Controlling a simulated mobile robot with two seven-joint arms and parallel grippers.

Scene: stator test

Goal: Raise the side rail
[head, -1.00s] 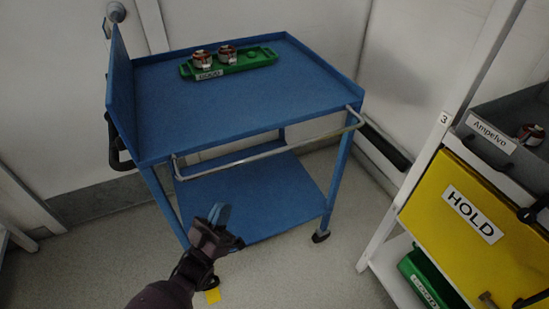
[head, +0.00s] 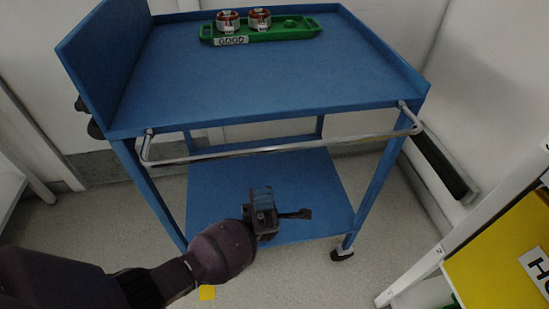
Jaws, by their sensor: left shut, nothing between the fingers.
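The side rail (head: 280,149) is a silver bar along the near side of the blue cart (head: 250,85). It hangs below the top's edge, joined near the two front corners. My left gripper (head: 261,192) is in front of the cart, below the rail and apart from it, seen over the lower shelf. Its fingers are shut with nothing between them. My right gripper is not in the head view.
A green tray (head: 285,33) marked GOOD holds two copper-wound stators (head: 228,21) at the cart's back. A white rack with a yellow panel (head: 505,250) stands at the right. A yellow tag (head: 207,293) shows near my left arm.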

